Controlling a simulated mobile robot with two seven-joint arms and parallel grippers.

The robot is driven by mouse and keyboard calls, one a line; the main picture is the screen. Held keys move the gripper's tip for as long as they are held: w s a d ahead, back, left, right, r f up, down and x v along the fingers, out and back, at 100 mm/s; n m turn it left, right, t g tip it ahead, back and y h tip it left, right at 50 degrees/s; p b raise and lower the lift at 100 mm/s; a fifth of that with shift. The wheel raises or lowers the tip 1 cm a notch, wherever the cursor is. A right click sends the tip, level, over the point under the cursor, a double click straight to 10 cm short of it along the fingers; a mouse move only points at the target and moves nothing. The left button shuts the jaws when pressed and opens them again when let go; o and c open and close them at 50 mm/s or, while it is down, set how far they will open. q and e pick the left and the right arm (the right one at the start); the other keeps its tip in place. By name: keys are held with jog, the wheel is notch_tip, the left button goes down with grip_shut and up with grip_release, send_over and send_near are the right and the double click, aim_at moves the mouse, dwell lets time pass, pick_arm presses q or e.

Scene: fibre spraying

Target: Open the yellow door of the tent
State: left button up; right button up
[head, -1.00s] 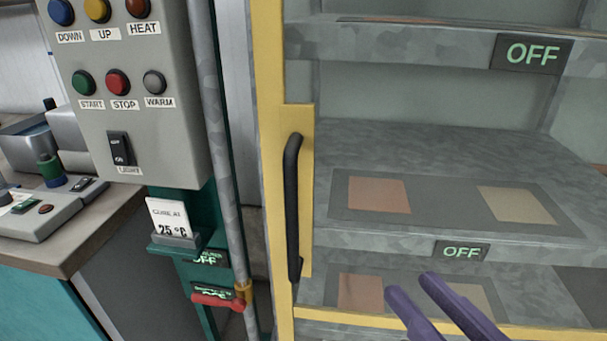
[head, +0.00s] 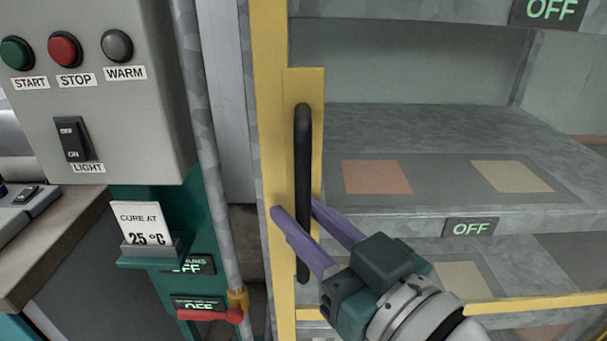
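The yellow door (head: 270,130) has a yellow frame around a clear pane, and shelves show through it. It looks closed. A black vertical bar handle (head: 303,130) is mounted on a yellow plate near the door's left edge. My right gripper (head: 292,208) reaches in from the lower right, with two purple fingers parted. One finger lies in front of the handle and ends left of it; the other ends at its right side. The handle's lower half passes between them. I cannot see whether they touch it. My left gripper is not in view.
A grey control panel (head: 95,130) with buttons and a light switch stands left of the door. A grey vertical pipe (head: 200,140) runs beside it. A red-handled valve (head: 210,314) sits low. A card holder (head: 148,250) sticks out from the teal post. A bench (head: 40,240) is at far left.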

jog(key=shift+w, duration=0.1)
grip_shut()
jog(key=shift+a, duration=0.1)
dwell(1.3)
